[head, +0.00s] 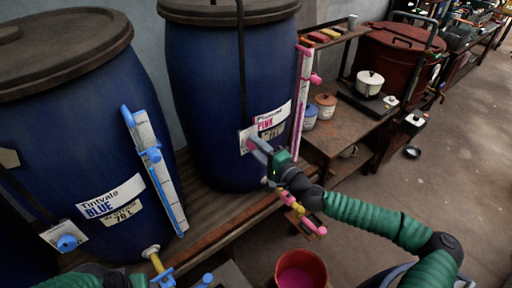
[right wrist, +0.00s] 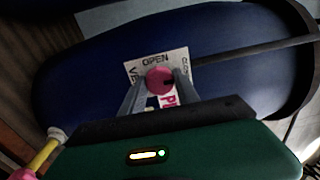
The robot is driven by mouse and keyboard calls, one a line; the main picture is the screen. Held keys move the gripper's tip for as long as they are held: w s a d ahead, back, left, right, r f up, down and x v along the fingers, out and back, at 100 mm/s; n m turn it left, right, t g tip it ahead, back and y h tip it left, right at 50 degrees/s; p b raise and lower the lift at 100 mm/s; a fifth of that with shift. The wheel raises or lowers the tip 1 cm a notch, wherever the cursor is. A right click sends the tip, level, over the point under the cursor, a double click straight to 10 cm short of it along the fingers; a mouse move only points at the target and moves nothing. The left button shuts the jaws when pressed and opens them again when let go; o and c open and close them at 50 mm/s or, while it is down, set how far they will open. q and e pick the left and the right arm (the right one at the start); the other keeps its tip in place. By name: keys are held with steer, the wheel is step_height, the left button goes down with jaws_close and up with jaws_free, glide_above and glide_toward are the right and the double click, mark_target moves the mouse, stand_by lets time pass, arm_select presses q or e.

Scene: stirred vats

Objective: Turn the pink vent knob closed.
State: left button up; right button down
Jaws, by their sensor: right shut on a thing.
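The pink vent knob (right wrist: 159,80) sits on a white plate (right wrist: 134,68) in the right wrist view. "OPEN" is printed above it, with partly covered lettering at the plate's sides. A dark mark shows on the knob's right part. My right gripper (right wrist: 160,84) has one finger on each side of the knob and is shut on it. In the head view, my right gripper (head: 254,145) reaches the plate on the blue vat (head: 212,90) labelled PINK, and its fingers mostly hide the knob. My left gripper is not in view; only green arm parts show at the bottom left.
A second blue vat (head: 62,130) labelled BLUE stands at the left, with a blue-capped gauge (head: 155,160) in front. A pink-marked gauge (head: 301,90) stands right of the gripped plate. A red bucket (head: 301,270) is below. Open floor lies at the right.

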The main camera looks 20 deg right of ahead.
steer(key=shift+d+f, duration=0.1)
steer(key=shift+f, duration=0.1)
steer(key=c, duration=1.1)
jaws_free()
steer(key=shift+c, duration=0.2)
steer(key=shift+o, duration=1.1)
steer(key=shift+d, duration=0.15)
steer(key=b+v, duration=0.2)
steer(key=v, duration=1.4)
steer(key=shift+s+d+b, duration=0.15)
steer(key=shift+s+b, duration=0.2)
